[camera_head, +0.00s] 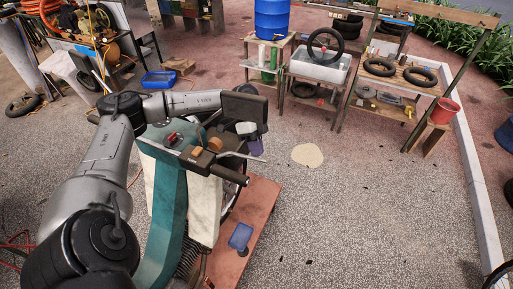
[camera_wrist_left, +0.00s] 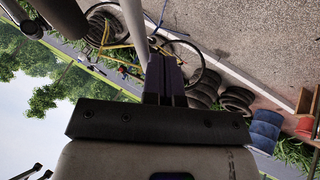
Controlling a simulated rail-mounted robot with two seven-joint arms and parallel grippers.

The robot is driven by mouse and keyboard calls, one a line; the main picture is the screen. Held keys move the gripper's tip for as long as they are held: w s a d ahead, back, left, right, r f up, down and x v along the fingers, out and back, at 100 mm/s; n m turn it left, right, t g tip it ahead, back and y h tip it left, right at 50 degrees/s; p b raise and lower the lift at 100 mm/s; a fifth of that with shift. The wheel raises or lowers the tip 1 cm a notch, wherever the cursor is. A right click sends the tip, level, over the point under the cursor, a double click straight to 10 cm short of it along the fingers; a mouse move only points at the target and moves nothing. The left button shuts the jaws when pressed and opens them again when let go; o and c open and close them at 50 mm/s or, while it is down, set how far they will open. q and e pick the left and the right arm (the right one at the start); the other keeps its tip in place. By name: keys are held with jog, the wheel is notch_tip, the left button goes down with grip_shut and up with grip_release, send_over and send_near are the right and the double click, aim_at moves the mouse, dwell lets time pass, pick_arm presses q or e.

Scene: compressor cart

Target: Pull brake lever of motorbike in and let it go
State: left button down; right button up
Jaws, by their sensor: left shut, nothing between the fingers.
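The motorbike (camera_head: 170,190) with teal bodywork stands in the lower middle of the head view. Its black handlebar grip (camera_head: 231,175) points right, and the thin grey brake lever (camera_head: 238,155) runs in front of it. My left gripper (camera_head: 256,147) points down at the lever's outer part, on the side away from the grip. Its fingers are shut with nothing between them. In the left wrist view the fingers (camera_wrist_left: 165,80) are close beside the grey lever (camera_wrist_left: 134,22); I cannot tell whether they touch. The black grip (camera_wrist_left: 62,15) is further left there. My right gripper is not in view.
The bike is on a reddish-brown platform (camera_head: 262,198) with a small blue tray (camera_head: 240,236). A blue barrel (camera_head: 272,18), a white tub (camera_head: 318,66) and a wooden shelf (camera_head: 405,82) with tires stand at the back. The gravel floor to the right is mostly clear.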

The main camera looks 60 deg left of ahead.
aim_at(258, 160)
pick_arm(q)
jog(key=d+m+p, duration=0.1)
jog(key=d+m+g, duration=0.1)
jog(key=s+d+p, duration=0.1)
jog(key=shift+r+m+g+p, duration=0.25)
jog(key=shift+m+g+p, duration=0.1)
jog(key=shift+m+g, duration=0.05)
jog(key=shift+s+d, duration=0.15)
